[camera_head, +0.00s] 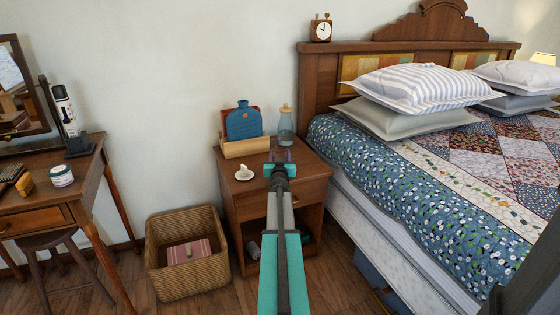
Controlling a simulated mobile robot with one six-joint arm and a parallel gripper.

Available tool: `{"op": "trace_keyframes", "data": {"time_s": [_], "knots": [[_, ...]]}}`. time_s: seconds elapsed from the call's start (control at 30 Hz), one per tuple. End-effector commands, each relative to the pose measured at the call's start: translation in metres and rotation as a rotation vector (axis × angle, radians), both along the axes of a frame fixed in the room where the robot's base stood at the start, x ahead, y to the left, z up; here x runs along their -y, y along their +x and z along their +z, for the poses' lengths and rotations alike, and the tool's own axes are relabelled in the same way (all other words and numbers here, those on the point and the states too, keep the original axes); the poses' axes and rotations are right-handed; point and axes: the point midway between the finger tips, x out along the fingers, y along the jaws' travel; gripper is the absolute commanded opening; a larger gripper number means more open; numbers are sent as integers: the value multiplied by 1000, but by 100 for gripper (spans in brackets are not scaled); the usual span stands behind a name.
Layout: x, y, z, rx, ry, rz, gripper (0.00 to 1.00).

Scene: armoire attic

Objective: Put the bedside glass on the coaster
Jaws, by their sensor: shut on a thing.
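My gripper (280,160) is above the top of the wooden nightstand (309,171), in the middle of the view. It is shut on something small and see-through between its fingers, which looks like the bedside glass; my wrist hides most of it. I cannot make out a coaster clearly; part of the nightstand top is hidden behind my gripper and arm. A small white dish (244,175) with something pale on it sits left of my gripper.
A corked glass bottle (286,130) and a wooden holder (246,149) with a blue hot-water-bottle shape (243,122) stand at the back of the nightstand. A wicker basket (188,278) is on the floor at left. The bed (400,195) borders the right.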

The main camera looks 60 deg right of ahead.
Motion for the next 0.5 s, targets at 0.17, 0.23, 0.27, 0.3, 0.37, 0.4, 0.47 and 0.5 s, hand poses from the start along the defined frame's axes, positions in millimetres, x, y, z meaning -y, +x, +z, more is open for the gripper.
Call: {"op": "trace_keyframes", "data": {"time_s": [0.17, 0.23, 0.27, 0.3, 0.37, 0.4, 0.47, 0.5], "knots": [[0, 0, -16, 2, -1, 0, 20], [0, 0, -16, 2, -3, 0, 20], [0, 0, -16, 2, -3, 0, 20], [0, 0, -15, 2, -3, 0, 20], [0, 0, -15, 1, -2, 0, 20], [0, 0, -15, 2, -1, 0, 20], [0, 0, -16, 2, -1, 0, 20], [0, 0, -17, 2, -1, 0, 20]]}}
